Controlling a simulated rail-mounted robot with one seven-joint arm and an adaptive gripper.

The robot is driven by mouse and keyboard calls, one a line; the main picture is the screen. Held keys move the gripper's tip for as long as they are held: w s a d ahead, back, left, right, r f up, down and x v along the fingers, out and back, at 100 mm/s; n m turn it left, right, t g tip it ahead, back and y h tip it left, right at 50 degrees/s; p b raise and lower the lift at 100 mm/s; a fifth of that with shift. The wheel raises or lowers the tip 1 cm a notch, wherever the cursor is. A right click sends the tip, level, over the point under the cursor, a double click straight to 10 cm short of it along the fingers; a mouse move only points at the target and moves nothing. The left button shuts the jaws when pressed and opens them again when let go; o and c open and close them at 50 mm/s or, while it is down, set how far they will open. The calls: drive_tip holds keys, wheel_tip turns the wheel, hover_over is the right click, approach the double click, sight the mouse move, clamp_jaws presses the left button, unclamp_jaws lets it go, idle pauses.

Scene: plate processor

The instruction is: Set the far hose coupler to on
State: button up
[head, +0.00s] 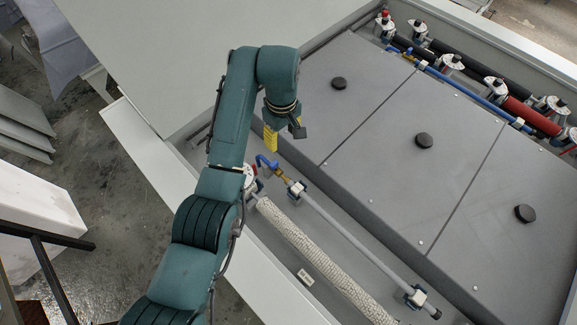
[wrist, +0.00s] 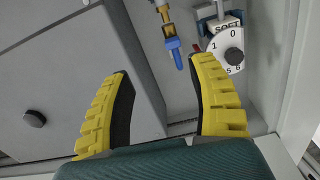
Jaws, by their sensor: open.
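A brass hose coupler (head: 282,176) with a blue lever (head: 266,162) sits at the far end of a grey hose in the trough. In the wrist view the brass part (wrist: 168,29) is at the top, with the blue lever (wrist: 174,50) pointing down between my fingertips in the picture. My gripper (head: 272,140) has yellow fingers and hangs above and just behind the lever in the head view. In the wrist view my gripper (wrist: 160,66) is open and empty, its fingers apart. No contact with the lever is visible.
A round white dial (wrist: 231,48) with numbers is beside the lever, close to the right finger in the wrist view; a red pointer shows by it. A grey box cover (head: 350,110) with black knobs flanks the trough. A white textured hose (head: 310,250) runs parallel.

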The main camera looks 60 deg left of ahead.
sight(274, 163)
drive_tip(key=shift+n, duration=0.3)
drive_tip(key=s+f, duration=0.1)
drive_tip(key=f, duration=0.4)
drive_tip(key=a+f, duration=0.1)
drive_tip(key=f, duration=0.5)
drive_tip(key=s+a+f, duration=0.1)
drive_tip(key=f, duration=0.5)
drive_tip(key=shift+s+a, duration=0.1)
drive_tip(key=shift+s, duration=0.2)
clamp_jaws()
drive_tip(key=shift+f, duration=0.1)
